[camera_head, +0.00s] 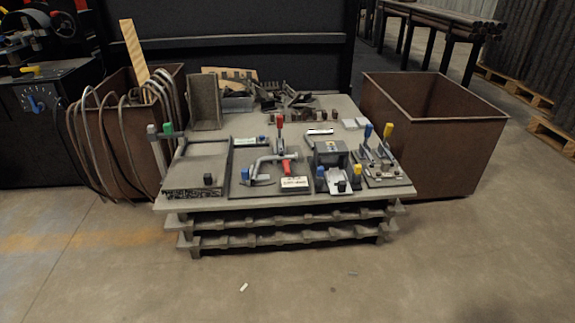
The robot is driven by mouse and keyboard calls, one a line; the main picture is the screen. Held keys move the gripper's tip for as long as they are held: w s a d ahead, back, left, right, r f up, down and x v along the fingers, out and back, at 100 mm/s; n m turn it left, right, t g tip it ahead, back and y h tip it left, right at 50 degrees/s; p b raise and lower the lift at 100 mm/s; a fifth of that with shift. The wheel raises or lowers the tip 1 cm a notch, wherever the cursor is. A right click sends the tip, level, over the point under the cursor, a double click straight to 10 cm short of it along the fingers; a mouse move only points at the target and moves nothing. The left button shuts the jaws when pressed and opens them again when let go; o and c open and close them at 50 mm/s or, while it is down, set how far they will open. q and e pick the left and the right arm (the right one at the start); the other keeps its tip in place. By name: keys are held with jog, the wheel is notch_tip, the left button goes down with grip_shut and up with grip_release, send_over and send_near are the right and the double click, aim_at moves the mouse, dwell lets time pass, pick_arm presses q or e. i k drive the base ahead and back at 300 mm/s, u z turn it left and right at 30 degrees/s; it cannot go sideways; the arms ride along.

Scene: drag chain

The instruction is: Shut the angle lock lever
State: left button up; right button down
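Several coloured levers stand on the work table (225,201), and I cannot tell for sure which one is the angle lock lever. A red-handled lever (280,122) points up near the middle, above a grey clamp (266,165) with a second red handle (286,167). On the right plate, a blue-tipped lever (368,131) and a yellow-tipped lever (387,131) both stand raised, side by side. Neither of my grippers shows in this view.
A rusty open bin (440,150) stands close to the table's right side. Another bin (120,150) with looped hoses (83,150) is at the left. Loose metal parts (290,97) lie at the table's back. The floor (290,285) in front is mostly clear.

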aim_at(286, 164)
jog(key=u, duration=0.6)
jog(key=i, duration=1.4)
jog(key=z, duration=0.45)
jog(key=i, duration=0.5)
jog(key=z, duration=0.05)
